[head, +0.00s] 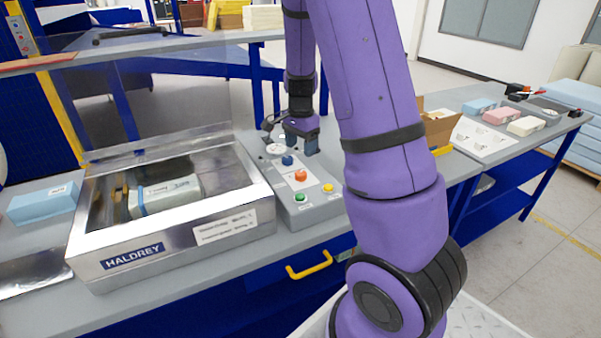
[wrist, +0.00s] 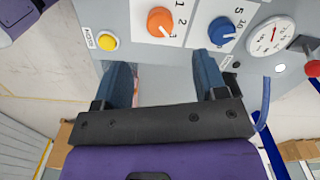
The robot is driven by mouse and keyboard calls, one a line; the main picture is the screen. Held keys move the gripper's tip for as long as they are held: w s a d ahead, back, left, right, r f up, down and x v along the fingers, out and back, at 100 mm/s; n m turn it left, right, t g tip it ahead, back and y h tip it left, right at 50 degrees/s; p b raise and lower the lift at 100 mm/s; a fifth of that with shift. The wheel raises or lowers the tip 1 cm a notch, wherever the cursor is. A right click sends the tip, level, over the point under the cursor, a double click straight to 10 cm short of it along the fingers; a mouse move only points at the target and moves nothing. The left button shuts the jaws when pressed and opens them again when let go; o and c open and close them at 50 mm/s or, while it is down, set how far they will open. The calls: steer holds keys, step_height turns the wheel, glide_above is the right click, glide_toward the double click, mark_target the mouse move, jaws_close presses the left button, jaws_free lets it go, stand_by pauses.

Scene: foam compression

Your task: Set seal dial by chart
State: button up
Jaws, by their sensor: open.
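The grey control panel (head: 305,208) carries a blue dial (head: 287,160) and an orange dial (head: 300,175). In the wrist view the orange dial (wrist: 160,22) sits beside the numbers 1 and 2, and the blue dial (wrist: 222,30) beside 5 and 10. Which one is the seal dial I cannot read. My gripper (head: 301,145) is open and empty at the panel's far end. In the wrist view its fingers (wrist: 164,78) are apart, short of both dials. A white sheet with drawings (head: 482,139) lies on the right table; its text is unreadable.
The panel also has a green button (head: 299,198), a yellow button (head: 328,188) and a round gauge (wrist: 270,38). The HALDREY metal machine (head: 205,240) stands left, holding a wrapped package (head: 165,195). A blue block (head: 43,203) lies further left. Coloured blocks (head: 502,115) sit far right.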

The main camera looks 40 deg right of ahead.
mark_target(301, 173)
step_height(301, 173, down, 10)
steer(key=shift+r, duration=0.25)
steer(key=shift+c, duration=0.5)
steer(key=c, duration=0.8)
steer(key=shift+c, duration=0.2)
